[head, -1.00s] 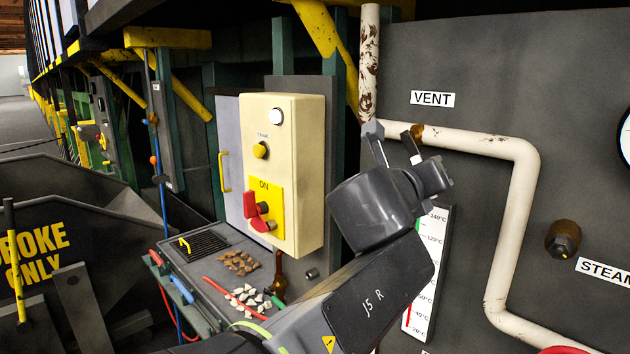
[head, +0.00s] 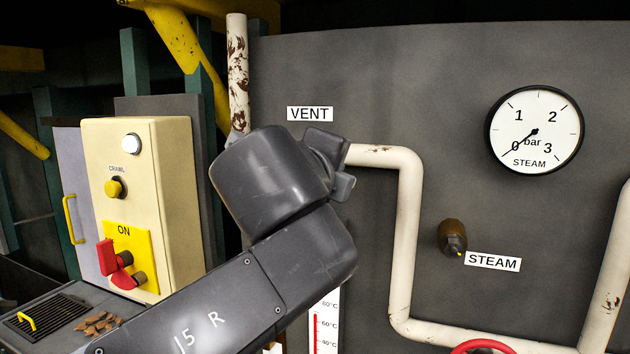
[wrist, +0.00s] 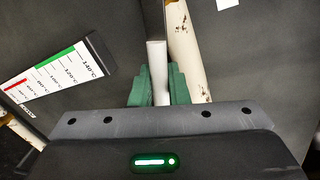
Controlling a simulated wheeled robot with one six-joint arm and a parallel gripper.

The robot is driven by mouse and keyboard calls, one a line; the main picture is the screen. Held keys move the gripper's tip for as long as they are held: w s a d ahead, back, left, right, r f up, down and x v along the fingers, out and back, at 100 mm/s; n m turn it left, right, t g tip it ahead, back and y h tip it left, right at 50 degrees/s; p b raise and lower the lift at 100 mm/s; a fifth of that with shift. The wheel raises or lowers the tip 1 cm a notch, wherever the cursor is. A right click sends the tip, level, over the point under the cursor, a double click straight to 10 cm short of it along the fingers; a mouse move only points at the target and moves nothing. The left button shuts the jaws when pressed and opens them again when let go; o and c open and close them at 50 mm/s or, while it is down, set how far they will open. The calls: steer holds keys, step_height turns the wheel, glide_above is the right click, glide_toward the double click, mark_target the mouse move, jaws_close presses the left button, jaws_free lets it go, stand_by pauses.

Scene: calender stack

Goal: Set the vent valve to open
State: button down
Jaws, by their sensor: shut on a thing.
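The VENT label (head: 310,114) is on the dark panel in the head view, above a pale pipe (head: 385,156). The vent valve's body is mostly hidden behind my arm in that view. My gripper (wrist: 159,88) is shut on this lever, with one pad on each side. In the head view my wrist covers the fingertips. I cannot tell the valve's setting from these frames.
A steam gauge (head: 534,130) and a brown fitting (head: 453,238) by the STEAM label are right of my arm. A cream control box (head: 150,205) with a red switch stands left. A thermometer scale (wrist: 58,72) is close to my gripper. A red wheel (head: 482,346) shows below.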

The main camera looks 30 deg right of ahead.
steer(key=shift+s+d+r+n+g+p, duration=0.1)
steer(key=shift+r+n+g+p, duration=0.2)
steer(key=shift+r+n+p, duration=0.65)
steer(key=shift+r+n+b, duration=0.25)
steer(key=shift+n+b, duration=0.05)
steer(key=shift+n, duration=0.15)
steer(key=c, duration=1.4)
jaws_free()
steer(key=shift+c, duration=0.2)
steer(key=b+v, duration=0.1)
steer(key=v, duration=1.2)
steer(key=shift+a+f+h, duration=0.15)
steer(key=shift+a+h, duration=0.15)
steer(key=shift+a, duration=0.05)
steer(key=shift+s+a+b, duration=0.1)
steer(key=shift+s+b, duration=0.05)
steer(key=shift+b, duration=0.15)
